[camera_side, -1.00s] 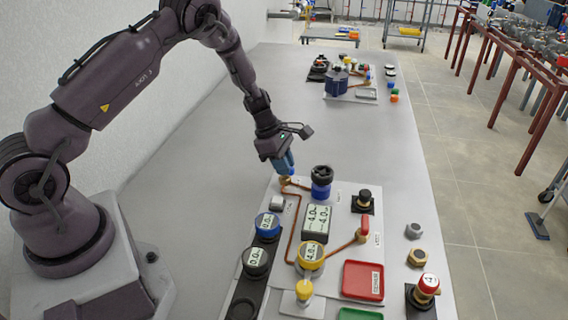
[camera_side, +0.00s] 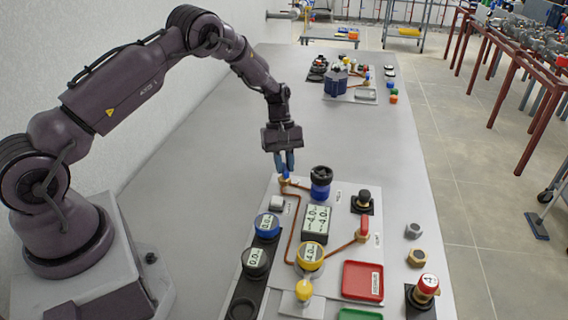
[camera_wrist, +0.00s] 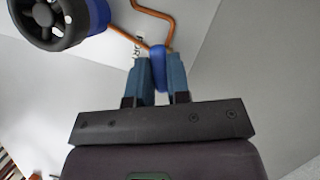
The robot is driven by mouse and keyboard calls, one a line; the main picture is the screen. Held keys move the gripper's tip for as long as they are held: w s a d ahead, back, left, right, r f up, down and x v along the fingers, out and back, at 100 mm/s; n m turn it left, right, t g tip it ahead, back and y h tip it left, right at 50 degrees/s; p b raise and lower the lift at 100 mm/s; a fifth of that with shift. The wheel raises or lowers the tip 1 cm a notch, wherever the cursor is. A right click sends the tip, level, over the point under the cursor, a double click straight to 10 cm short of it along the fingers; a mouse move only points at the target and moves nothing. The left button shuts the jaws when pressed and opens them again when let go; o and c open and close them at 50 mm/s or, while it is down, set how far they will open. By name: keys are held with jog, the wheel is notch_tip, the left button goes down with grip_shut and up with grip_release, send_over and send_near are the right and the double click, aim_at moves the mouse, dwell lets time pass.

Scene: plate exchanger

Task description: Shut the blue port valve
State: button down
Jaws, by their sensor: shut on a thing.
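The blue port valve's lever handle (camera_wrist: 158,68) stands between the two blue-grey fingers of my gripper (camera_wrist: 159,80) in the wrist view. My gripper (camera_side: 285,163) is shut on this handle and points down at it in the side view. The valve (camera_side: 284,180) sits on a copper pipe at the far left of the plate panel. The fingers hide part of the handle, so its exact angle to the pipe is hard to tell.
A blue-rimmed gauge (camera_side: 267,226), a yellow gauge (camera_side: 310,256), a red-handled valve (camera_side: 364,228) and a red tray (camera_side: 363,281) lie nearer.

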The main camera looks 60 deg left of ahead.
jog(key=m, duration=0.2)
jog(key=m+g+y, duration=0.1)
jog(key=m, duration=0.2)
jog(key=shift+w+g, duration=0.1)
jog(key=shift+g, duration=0.2)
jog(key=shift+m, duration=0.3)
jog(key=c, duration=1.1)
grip_release()
jog(key=v, duration=1.3)
jog(key=shift+w+d, duration=0.1)
jog(key=shift+d, duration=0.1)
